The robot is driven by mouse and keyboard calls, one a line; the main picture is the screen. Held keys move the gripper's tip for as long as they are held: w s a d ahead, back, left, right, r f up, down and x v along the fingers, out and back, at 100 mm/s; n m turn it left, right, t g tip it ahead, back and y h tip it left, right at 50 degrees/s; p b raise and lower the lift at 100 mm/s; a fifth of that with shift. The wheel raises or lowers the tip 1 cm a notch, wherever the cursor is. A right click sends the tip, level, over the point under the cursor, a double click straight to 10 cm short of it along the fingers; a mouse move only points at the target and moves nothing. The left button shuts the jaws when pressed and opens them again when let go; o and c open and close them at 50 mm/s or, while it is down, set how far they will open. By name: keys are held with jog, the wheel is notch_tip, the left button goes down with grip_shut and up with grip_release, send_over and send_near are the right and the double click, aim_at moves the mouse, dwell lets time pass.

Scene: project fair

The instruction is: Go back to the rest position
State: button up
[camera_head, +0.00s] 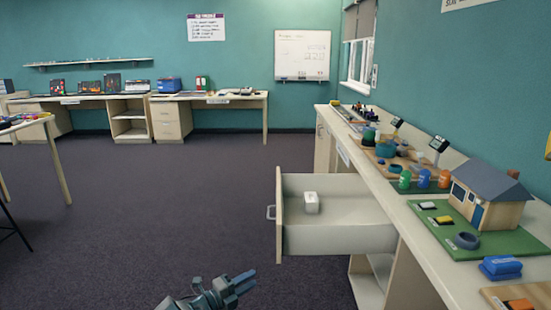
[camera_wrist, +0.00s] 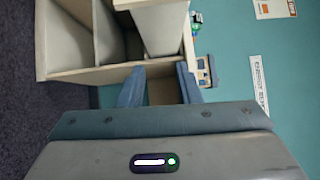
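My gripper (camera_head: 244,282) is low at the bottom centre of the head view, above the dark carpet and in front and to the left of an open drawer. In the wrist view its two blue fingers (camera_wrist: 158,78) stand apart with nothing held between them. The drawer (camera_head: 279,215) is pulled out from the right counter, and a small white box (camera_head: 311,202) lies inside it. My gripper is apart from the drawer and its handle (camera_head: 271,212).
The right counter (camera_head: 418,240) carries a model house (camera_head: 490,193), small bins and a blue stapler-like item (camera_head: 500,266). Open shelves (camera_wrist: 75,40) show sideways in the wrist view. Desks (camera_head: 210,97) line the far wall. A table stands at left. The middle carpet is clear.

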jog(key=s+d+r+m+g+y+p, duration=0.3)
jog(key=s+d+r+m+g, duration=0.3)
jog(key=d+r+m, duration=0.4)
jog(key=s+d+r+m+g+y+p, duration=0.3)
jog(key=s+d+r+m+g, duration=0.3)
jog(key=d+m, duration=0.5)
jog(key=s+d+r+m+t+y+p, duration=0.1)
jog(key=s+r+m+y+p, duration=0.2)
jog(key=s+r+m, duration=0.4)
jog(key=s+d+r+m+t+y+p, duration=0.1)
jog(key=s+r+m+y, duration=0.4)
jog(key=s+m, duration=1)
notch_tip(320, 180, up, 2)
jog(key=shift+d+r+m+t+p, duration=0.25)
jog(key=shift+t+p, duration=0.35)
jog(key=shift+p, duration=0.45)
